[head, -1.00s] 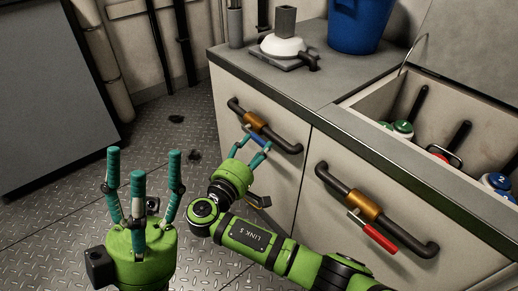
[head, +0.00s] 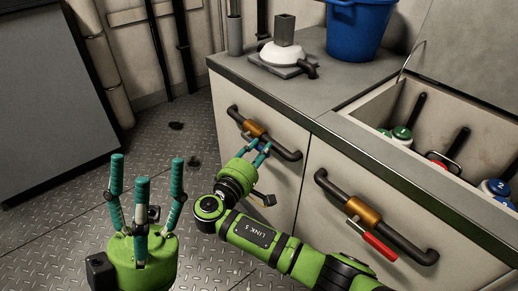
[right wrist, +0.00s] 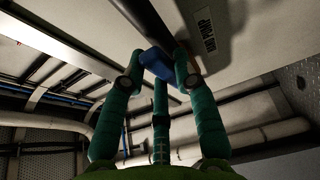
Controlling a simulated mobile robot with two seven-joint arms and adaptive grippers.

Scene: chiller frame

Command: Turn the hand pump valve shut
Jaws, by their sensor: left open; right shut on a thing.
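The left cabinet front has a dark pipe with a brass valve (head: 254,129) on it. This valve's blue handle (right wrist: 158,62) shows between my fingers in the right wrist view and is mostly hidden in the head view. My right gripper (head: 257,147) is shut on the blue handle, close to the pipe. In the right wrist view its fingers (right wrist: 158,76) close around the handle. My left gripper (head: 146,178) is open and empty, fingers up, over the floor at the left, away from the cabinet.
The right cabinet front has a second brass valve (head: 363,210) with a red handle (head: 380,247). A white-domed fixture (head: 283,52) and a blue bucket (head: 358,30) stand on the counter (head: 300,82). A bin at the right holds several bottles. The floor (head: 60,200) is free at left.

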